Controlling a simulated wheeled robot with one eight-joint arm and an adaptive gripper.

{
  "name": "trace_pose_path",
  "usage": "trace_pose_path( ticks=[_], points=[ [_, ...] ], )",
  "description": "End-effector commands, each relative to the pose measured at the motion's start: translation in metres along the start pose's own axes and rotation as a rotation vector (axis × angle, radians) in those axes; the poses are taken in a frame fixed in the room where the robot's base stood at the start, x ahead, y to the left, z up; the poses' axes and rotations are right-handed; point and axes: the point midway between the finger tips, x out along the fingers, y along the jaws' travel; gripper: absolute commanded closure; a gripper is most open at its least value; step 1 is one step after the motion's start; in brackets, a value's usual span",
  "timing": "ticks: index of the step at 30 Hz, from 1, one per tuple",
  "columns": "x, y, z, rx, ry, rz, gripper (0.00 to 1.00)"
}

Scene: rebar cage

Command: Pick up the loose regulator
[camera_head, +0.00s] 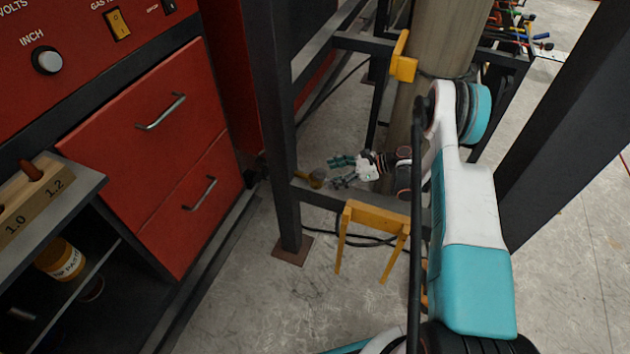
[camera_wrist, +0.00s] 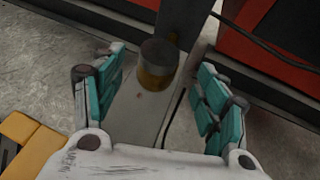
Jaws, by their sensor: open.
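The loose regulator (camera_wrist: 155,65) appears to be the short brass-coloured cylinder with a dark grey top. In the wrist view it stands on a flat grey beam, close to a dark post. In the head view it shows as a small brass piece (camera_head: 316,178) beside the post, on the low crossbeam. My gripper (camera_head: 336,171) is open, just to the right of it in the head view. In the wrist view my teal fingers (camera_wrist: 161,75) are spread to the left and right, with the regulator ahead in the gap. I see no contact.
A dark steel frame post (camera_head: 277,130) stands just left of the regulator. A yellow bracket (camera_head: 375,216) hangs on the crossbeam below my gripper. A tan column (camera_head: 446,40) rises behind. A red drawer cabinet (camera_head: 150,150) stands on the left. Cables lie on the concrete floor.

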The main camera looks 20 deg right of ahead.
Motion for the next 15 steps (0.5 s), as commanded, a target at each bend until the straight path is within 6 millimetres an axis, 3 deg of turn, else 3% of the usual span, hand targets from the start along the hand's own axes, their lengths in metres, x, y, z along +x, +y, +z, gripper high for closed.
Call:
trace_pose_path(
  ticks=[3,11,15],
  points=[
    [0.014,0.000,-0.001,-0.001,0.000,0.001,0.33],
    [0.028,0.000,-0.001,-0.002,0.000,0.001,0.33],
    [0.048,0.001,-0.002,-0.002,0.000,0.002,0.33]
  ],
)
